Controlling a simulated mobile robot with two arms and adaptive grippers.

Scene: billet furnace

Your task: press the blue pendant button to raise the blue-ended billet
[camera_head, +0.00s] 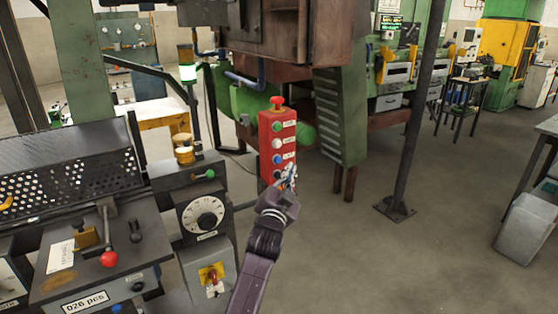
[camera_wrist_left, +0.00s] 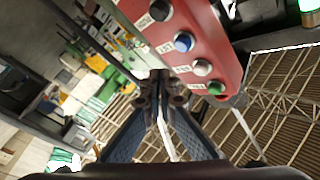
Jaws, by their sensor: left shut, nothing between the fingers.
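The red pendant box (camera_head: 264,140) hangs upright in the middle of the head view, with a red knob on top and green, white, blue and black buttons down its face. The blue button (camera_head: 277,160) is second from the bottom; it also shows in the left wrist view (camera_wrist_left: 184,41), between the black and white ones. My left gripper (camera_head: 290,179) is shut and empty, near the pendant's lower right side. In the left wrist view its fingertips (camera_wrist_left: 160,88) appear below the blue button, apart from it. I cannot make out a blue-ended billet. My right gripper is not in view.
A control console (camera_head: 120,250) with a lever, red knob and dial stands at the left. Rusty and green furnace structure (camera_head: 340,110) stands behind the pendant. A dark post (camera_head: 410,130) rises at the right. The floor (camera_head: 400,260) right of my left arm is clear.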

